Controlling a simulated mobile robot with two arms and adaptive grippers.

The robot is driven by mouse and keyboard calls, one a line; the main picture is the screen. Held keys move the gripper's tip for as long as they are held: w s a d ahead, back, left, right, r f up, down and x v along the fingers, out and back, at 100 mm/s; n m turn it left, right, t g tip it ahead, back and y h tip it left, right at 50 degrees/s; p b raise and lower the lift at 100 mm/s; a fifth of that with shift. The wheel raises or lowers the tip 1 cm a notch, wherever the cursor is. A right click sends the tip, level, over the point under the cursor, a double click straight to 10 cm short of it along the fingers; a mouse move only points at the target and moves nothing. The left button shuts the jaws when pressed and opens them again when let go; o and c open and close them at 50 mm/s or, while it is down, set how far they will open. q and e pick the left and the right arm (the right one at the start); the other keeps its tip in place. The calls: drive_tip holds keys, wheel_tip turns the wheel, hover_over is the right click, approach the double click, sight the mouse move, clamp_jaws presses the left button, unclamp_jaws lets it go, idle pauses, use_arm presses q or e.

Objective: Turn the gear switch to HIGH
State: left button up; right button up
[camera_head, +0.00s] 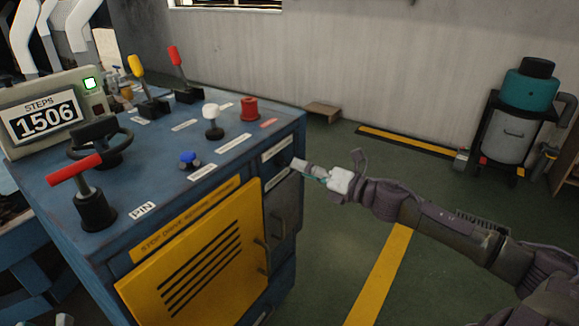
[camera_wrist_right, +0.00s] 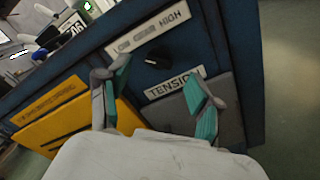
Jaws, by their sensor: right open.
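The gear switch (camera_wrist_right: 158,57) is a small black knob on the side face of the blue cabinet (camera_wrist_right: 235,60). A label strip (camera_wrist_right: 150,32) with HIGH at its right end sits just above it in the right wrist view. My right gripper (camera_wrist_right: 158,76) is open, with its teal-padded fingers on either side of the knob and apparently apart from it. In the head view my right gripper (camera_head: 308,170) is at the cabinet's right side, and I cannot make out the knob there. The knob's pointing direction is unclear.
A TENSION label (camera_wrist_right: 173,83) is below the knob, above a grey panel. The yellow door (camera_head: 195,255) is left of it. The cabinet top holds a red T-handle (camera_head: 75,168), levers and buttons, and a STEPS display (camera_head: 42,120) reading 1506. Floor to the right is mostly clear.

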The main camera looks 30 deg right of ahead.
sight(282, 162)
drive_tip(key=shift+x, duration=2.4)
drive_tip(key=shift+c, duration=0.3)
drive_tip(key=c, duration=1.1)
